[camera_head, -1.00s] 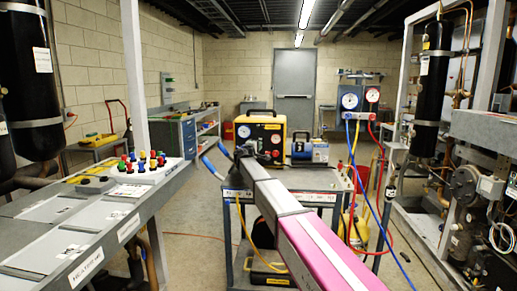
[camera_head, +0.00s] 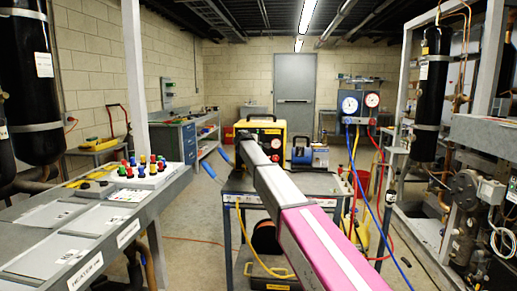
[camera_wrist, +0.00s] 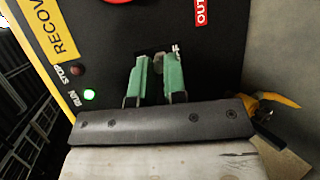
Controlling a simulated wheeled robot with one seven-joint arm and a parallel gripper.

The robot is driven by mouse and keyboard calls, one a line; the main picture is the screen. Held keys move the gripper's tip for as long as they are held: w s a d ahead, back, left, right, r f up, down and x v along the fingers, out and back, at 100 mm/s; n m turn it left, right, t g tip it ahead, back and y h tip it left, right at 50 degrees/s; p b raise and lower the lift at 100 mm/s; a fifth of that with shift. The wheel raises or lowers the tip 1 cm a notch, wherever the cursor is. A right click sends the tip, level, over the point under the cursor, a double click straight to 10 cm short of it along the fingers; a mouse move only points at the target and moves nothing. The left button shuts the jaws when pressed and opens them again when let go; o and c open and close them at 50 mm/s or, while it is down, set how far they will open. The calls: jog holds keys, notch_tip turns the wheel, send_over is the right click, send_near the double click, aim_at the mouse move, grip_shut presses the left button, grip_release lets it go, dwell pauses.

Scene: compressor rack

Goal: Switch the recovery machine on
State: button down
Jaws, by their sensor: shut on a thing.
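The recovery machine (camera_head: 262,123) is a black box with a yellow frame on the grey cart. My arm covers much of its front in the head view. In the wrist view its black panel (camera_wrist: 110,35) fills the picture, with a RECOVERY label and a red OUT label. The RUN lamp (camera_wrist: 89,95) glows green, and the STOP lamp (camera_wrist: 78,69) is dark red. My gripper (camera_wrist: 158,62) has its green fingers at the panel, close together beside partly hidden white lettering that ends in "F". It is shut on the switch, which is mostly hidden between the fingers.
A blue vacuum pump (camera_head: 308,154) stands right of the machine on the cart (camera_head: 318,186). Gauges (camera_head: 360,103) with blue, yellow and red hoses stand further right. A grey bench (camera_head: 110,215) with coloured caps runs along the left.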

dwell(0.3)
jog(key=c, duration=1.2)
grip_release()
jog(key=v, duration=1)
jog(key=shift+s+a+r, duration=0.1)
jog(key=shift+s+a, duration=0.1)
jog(key=shift+s, duration=0.1)
